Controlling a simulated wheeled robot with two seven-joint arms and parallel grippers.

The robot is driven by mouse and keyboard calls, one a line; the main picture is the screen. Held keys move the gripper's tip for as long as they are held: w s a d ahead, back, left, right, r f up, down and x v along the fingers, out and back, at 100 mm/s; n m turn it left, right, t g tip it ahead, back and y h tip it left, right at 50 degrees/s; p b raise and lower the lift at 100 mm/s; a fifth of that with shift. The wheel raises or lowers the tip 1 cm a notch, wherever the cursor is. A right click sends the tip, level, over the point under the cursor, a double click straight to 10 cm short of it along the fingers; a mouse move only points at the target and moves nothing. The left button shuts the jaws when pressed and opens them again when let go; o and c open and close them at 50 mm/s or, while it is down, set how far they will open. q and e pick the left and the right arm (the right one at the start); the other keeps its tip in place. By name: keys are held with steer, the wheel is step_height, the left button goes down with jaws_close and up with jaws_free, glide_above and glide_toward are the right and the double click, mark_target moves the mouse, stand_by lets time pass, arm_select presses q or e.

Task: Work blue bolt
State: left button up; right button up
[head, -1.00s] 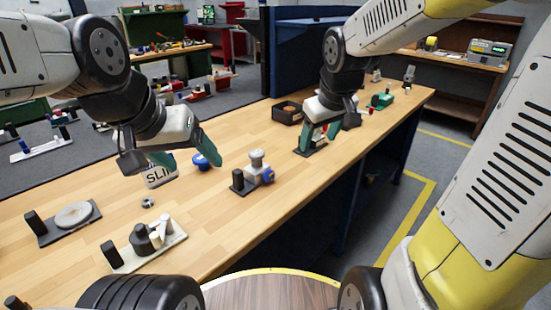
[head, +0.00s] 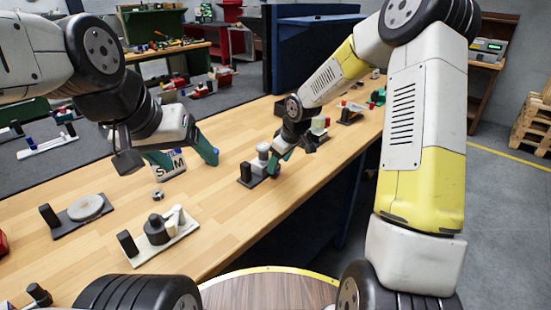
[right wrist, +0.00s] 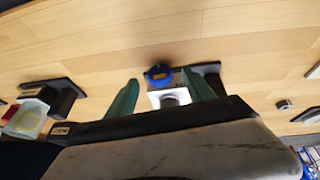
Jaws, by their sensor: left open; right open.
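The valve actuator (head: 259,163), a small grey-white body with a dark upright block, stands on the wooden bench in the head view. Its blue bolt (right wrist: 158,73) shows in the right wrist view as a round blue head beside the white body (right wrist: 172,97). My right gripper (head: 281,156) is open at the actuator, its green fingers on either side of the blue bolt in the wrist view; whether they touch it I cannot tell. My left gripper (head: 187,158) is open and empty over the bench, by a white lettered block (head: 169,170) that it partly hides.
A dark base with a round disc (head: 86,207), a pale base with a grey knob and levers (head: 166,236) and a small nut (head: 158,195) lie on the near bench. More fixtures (head: 350,112) stand farther along. Bare wood lies between.

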mark_target(278, 166)
steer(key=shift+x, duration=1.6)
jaws_close()
steer(key=shift+w+d+g+y, duration=0.15)
steer(key=shift+d+g+y, duration=0.05)
steer(key=shift+g+y, duration=0.1)
steer(key=shift+m+g+y, duration=0.3)
steer(key=shift+g+y, duration=0.3)
steer(key=shift+g, duration=0.1)
jaws_free()
